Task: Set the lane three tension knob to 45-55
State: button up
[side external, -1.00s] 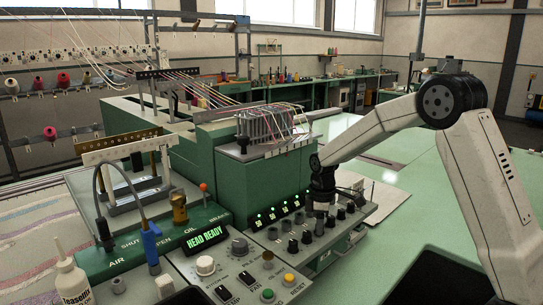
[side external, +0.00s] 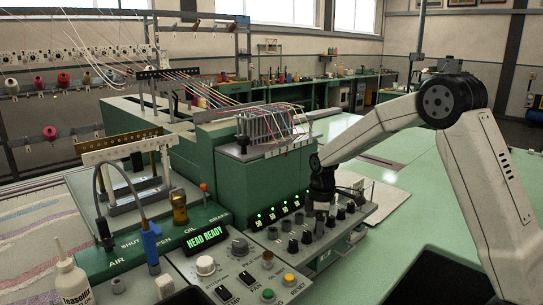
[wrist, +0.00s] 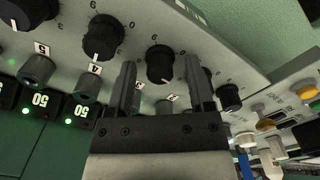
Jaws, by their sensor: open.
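The row of tension knobs sits on the grey sloped panel (side external: 350,226). In the wrist view a black knob (wrist: 160,63) with a white pointer mark lies between my gripper's fingers, beside the small label that seems to read 3. My gripper (wrist: 161,85) is open, one finger on each side of that knob; whether they touch it I cannot tell. The knob by label 4 (wrist: 103,38) is to the left. Another knob (wrist: 229,97) is to the right, and one is partly hidden by the right finger. In the side view my gripper (side external: 321,201) hides the knob between its fingers.
Small grey cylindrical parts (wrist: 88,83) stand close to the knobs. A HEAD READY display (side external: 206,236), buttons, switches and a glue bottle (side external: 71,281) are at the left front.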

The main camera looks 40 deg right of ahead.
jog(key=shift+r, duration=3.9)
jog(key=shift+s+a, duration=0.1)
jog(key=shift+a, duration=0.05)
jog(key=s+a+f+m+t, duration=0.1)
jog(key=s+a+f+m, duration=0.3)
jog(key=s+a, duration=0.2)
jog(key=s+a+f+m+t, duration=0.1)
jog(key=s+a+f+m, duration=0.2)
jog(key=s, duration=0.7)
jog(key=a+f, duration=0.2)
jog(key=a, duration=0.1)
jog(key=shift+s+f+m+t, duration=0.2)
jog(key=shift+f+m+t, duration=0.1)
jog(key=shift+m, duration=0.1)
